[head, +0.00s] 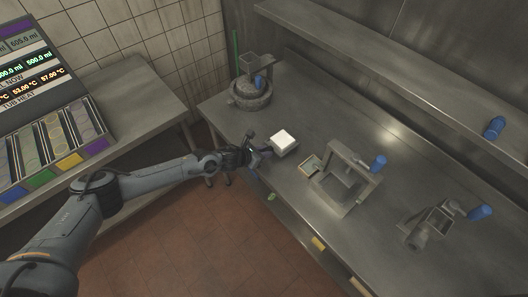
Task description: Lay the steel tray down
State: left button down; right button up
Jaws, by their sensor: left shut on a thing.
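A small grey steel tray (288,152) shows just beyond my left gripper, over the near left part of the steel counter. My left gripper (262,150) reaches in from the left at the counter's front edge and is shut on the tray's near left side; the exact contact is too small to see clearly. The tray looks roughly level. I cannot tell whether its underside touches the counter. My right gripper is out of view.
The steel counter (315,105) holds a round grinder-like device (250,95) at the back left, a frame press (345,185) with a blue handle, and another blue-handled device (430,225) at right. A wall shelf (400,70) runs above. A side table (140,95) stands left.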

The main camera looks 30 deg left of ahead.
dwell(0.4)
pick_arm(q)
jog(key=shift+w+f, duration=0.1)
jog(key=shift+f, duration=0.1)
jog(key=shift+f+b, duration=0.95)
jog(key=shift+b, duration=0.1)
jog(key=shift+f+b, duration=0.9)
jog(key=shift+f, duration=0.25)
jog(key=shift+f, duration=0.1)
